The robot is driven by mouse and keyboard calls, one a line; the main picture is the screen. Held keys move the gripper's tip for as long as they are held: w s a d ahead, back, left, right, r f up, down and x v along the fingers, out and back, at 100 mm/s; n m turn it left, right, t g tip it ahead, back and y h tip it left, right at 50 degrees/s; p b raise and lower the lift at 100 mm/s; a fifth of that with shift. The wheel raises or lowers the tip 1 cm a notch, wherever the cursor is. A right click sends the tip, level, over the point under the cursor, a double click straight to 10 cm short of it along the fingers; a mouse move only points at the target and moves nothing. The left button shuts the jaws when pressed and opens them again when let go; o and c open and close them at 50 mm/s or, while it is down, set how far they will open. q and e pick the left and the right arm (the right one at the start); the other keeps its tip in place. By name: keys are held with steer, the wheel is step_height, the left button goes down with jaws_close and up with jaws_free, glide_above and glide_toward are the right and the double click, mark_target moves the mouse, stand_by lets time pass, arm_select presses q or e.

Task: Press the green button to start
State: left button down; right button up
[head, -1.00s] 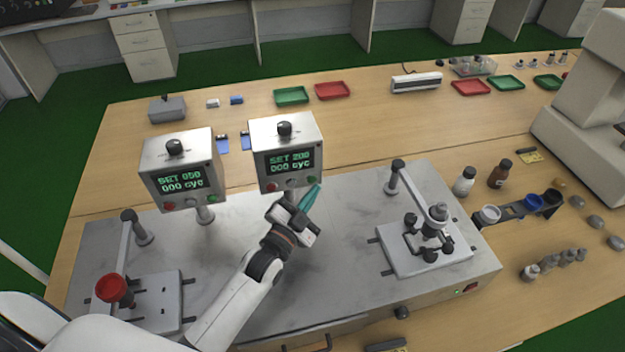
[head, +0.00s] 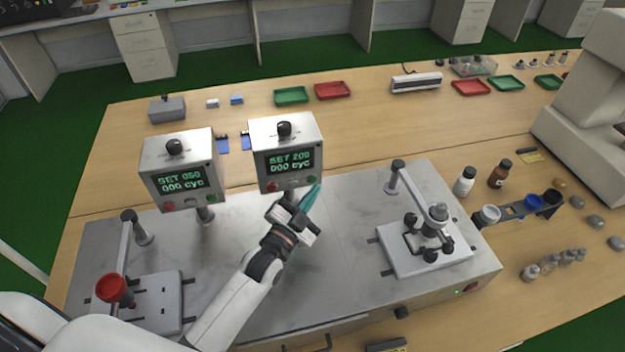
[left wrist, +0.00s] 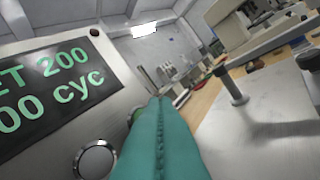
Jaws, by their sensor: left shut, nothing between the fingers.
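Two grey control boxes stand on posts over a metal tester. The right box (head: 280,133) reads "SET 200 000 cyc" and the left box (head: 172,158) reads "SET 050 000 cyc". The right box has a red button (head: 270,188), a silver button and a green button (head: 312,180) in a row below its display. My left gripper (head: 313,192), with teal fingers, is shut and empty, its tips close to the green button. In the left wrist view the fingers mostly cover the green button; the silver button (left wrist: 95,159) shows beside them. I cannot tell whether the tips touch it. My right gripper is out of view.
The left box has its own green button (head: 212,197). A clamp fixture (head: 428,240) stands on the tester's right, and a red cup-shaped part (head: 112,288) at its left. Bottles (head: 465,181) and a cup rack stand right. Coloured trays (head: 291,96) lie at the back.

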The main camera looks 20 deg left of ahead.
arm_select(q)
steer(key=shift+w, duration=0.1)
steer(key=shift+w+a, duration=0.25)
steer(key=shift+w, duration=0.05)
